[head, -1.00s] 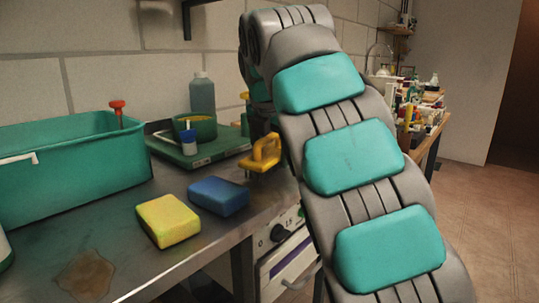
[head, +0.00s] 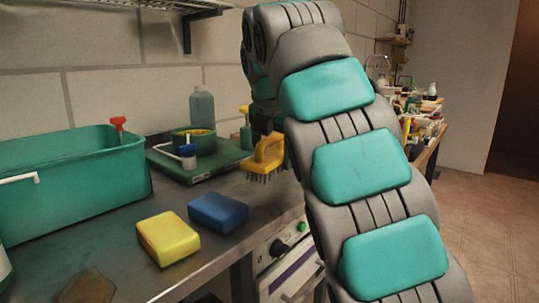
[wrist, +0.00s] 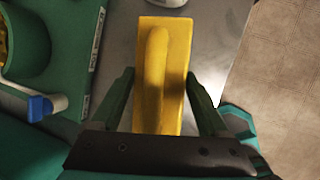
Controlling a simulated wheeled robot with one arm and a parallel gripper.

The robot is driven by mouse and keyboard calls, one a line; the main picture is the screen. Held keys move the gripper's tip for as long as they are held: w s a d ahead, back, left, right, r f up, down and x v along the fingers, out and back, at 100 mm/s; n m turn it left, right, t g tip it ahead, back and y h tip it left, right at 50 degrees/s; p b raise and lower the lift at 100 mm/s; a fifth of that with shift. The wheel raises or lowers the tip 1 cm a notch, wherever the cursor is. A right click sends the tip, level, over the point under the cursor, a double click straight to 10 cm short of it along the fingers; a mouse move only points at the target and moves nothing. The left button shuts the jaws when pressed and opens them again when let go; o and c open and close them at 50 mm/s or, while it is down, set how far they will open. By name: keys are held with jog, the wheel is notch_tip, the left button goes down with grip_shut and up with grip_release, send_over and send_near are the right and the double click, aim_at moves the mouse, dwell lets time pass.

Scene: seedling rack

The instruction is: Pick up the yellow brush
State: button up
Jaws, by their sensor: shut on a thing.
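The yellow brush (head: 266,151) hangs over the counter near its front edge, with its dark bristles pointing down in the head view. In the wrist view, the top of the yellow brush (wrist: 174,95) and its raised handle lie between the fingers of my gripper (wrist: 162,88). My gripper is shut on the brush. In the head view my arm hides most of the gripper. The bristles appear clear of the counter, though the gap is small.
A blue sponge (head: 218,213) and a yellow sponge (head: 168,238) lie on the metal counter (head: 110,240). A green tray (head: 200,165) with a green pot (head: 193,140) stands behind. A teal bin (head: 75,185) is at left. A bottle (head: 202,107) stands by the wall.

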jog(key=s+d+r+b, duration=0.1)
jog(key=s+d+b, duration=0.1)
jog(key=s+d, duration=0.6)
jog(key=s, duration=0.4)
jog(key=shift+s+r+b, duration=0.15)
jog(key=shift+r+b, duration=0.05)
jog(key=shift+b, duration=0.1)
jog(key=o, duration=0.9)
jog(key=c, duration=0.6)
